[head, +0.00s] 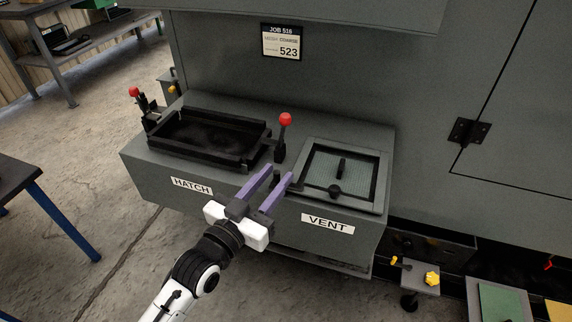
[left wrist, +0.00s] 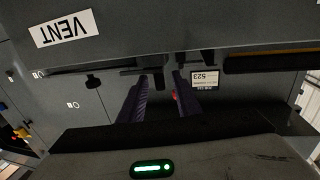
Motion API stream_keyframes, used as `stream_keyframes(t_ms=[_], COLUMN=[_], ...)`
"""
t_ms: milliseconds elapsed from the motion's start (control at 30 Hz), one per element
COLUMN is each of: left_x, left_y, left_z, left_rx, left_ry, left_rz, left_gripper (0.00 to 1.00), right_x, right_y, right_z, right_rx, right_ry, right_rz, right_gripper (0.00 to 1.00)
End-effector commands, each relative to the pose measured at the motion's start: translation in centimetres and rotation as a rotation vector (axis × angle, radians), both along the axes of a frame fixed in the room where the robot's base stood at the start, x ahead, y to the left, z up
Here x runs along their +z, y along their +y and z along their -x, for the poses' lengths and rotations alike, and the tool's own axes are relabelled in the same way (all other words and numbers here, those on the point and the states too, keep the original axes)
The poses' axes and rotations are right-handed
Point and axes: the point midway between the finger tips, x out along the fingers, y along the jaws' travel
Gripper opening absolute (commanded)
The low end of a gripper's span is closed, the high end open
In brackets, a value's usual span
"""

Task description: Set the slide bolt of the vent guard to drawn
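The vent guard (head: 362,184) is a pale mesh panel in a grey square frame, with a dark upright handle (head: 341,166) on it. A dark round knob (head: 335,191), which looks like its slide bolt, sits at the front edge of the mesh; I cannot tell its setting. A dark knob (left wrist: 93,82) also shows in the left wrist view. My left gripper (head: 279,173) has purple fingers apart, left of the vent frame, with a small dark part partly visible between them. In the left wrist view the fingers (left wrist: 160,98) hold nothing visible. My right gripper is not in view.
The black-framed hatch (head: 178,155) lies left of the vent on the same grey ledge. Red-knobbed levers stand at its right (head: 285,120) and left (head: 134,92). A grey cabinet wall with a job sign (head: 282,42) rises behind. A VENT label (head: 328,224) marks the front.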

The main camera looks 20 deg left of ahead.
Motion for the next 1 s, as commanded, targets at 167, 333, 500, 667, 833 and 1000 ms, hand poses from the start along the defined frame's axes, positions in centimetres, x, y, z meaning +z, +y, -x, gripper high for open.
stream_keyframes(t_ms=[167, 333, 500, 667, 833, 1000], left_x=[0.1, 0.0, -0.1, -0.1, -0.1, -0.1], left_y=[-0.7, -1.1, -1.3, -1.2, -1.2, -1.2], left_z=[-3.1, -4.7, -5.2, -5.1, -5.1, -5.1], left_rx=[0.000, 0.000, 0.000, 0.000, 0.000, 0.000], left_ry=[-0.002, 0.001, 0.002, 0.002, 0.002, 0.002], left_rz=[0.000, 0.000, 0.000, 0.000, 0.000, 0.000], left_gripper=[0.31, 0.31, 0.31, 0.31, 0.05, 0.00], right_x=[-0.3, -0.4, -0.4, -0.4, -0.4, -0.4], right_y=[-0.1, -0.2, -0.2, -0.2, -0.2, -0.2], right_z=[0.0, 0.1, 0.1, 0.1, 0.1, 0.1], right_rx=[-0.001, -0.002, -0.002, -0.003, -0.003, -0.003], right_ry=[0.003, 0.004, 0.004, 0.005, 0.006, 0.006], right_rz=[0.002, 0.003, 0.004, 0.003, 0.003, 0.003], right_gripper=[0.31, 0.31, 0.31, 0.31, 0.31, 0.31])
